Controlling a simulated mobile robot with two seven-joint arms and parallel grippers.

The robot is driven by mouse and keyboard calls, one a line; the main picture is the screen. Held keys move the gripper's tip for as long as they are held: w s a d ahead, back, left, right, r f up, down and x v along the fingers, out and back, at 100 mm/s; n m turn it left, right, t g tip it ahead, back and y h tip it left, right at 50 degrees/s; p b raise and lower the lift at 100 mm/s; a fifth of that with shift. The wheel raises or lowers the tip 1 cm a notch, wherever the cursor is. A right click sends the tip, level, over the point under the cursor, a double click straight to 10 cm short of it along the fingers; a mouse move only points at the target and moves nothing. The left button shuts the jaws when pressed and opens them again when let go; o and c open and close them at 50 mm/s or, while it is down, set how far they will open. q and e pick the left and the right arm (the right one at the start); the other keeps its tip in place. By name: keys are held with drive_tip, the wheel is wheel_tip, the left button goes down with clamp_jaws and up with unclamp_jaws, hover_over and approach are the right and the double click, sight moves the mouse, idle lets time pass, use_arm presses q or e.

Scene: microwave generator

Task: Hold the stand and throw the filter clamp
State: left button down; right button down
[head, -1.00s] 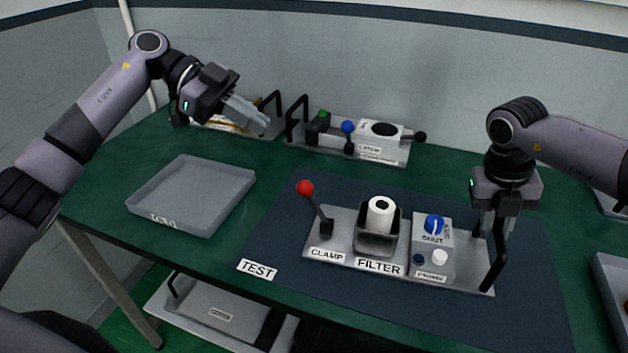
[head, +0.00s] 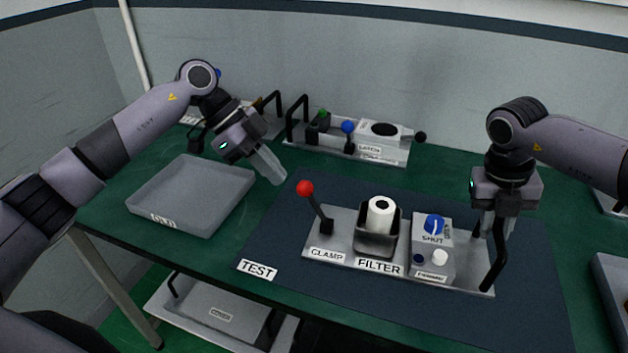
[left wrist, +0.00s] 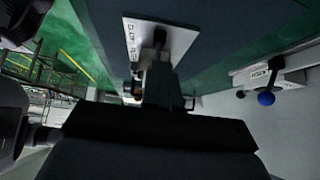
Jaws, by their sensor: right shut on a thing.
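The stand (head: 342,225) is a grey plate on the dark mat, carrying the filter clamp lever (head: 316,207), a white filter (head: 380,214) in a holder and a valve box (head: 432,248). The lever has a red ball and leans up to the left. My right gripper (head: 495,232) is shut on the black handle (head: 494,262) at the stand's right end. My left gripper (head: 275,178) looks shut and empty, up and left of the red ball and apart from it. In the left wrist view, its fingers (left wrist: 160,88) partly cover the clamp end of the plate (left wrist: 185,42).
A grey tray (head: 190,228) lies on the green table to the left. A second stand (head: 345,150) with a blue-balled lever (head: 347,128) is at the back. Another tray (head: 612,275) is at the right edge. The mat (head: 300,280) in front is clear.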

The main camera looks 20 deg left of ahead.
use_arm(q)
drive_tip(key=shift+a+x, duration=0.2)
drive_tip(key=shift+x, duration=1.5)
drive_tip(key=shift+d+f, duration=0.15)
idle(0.7)
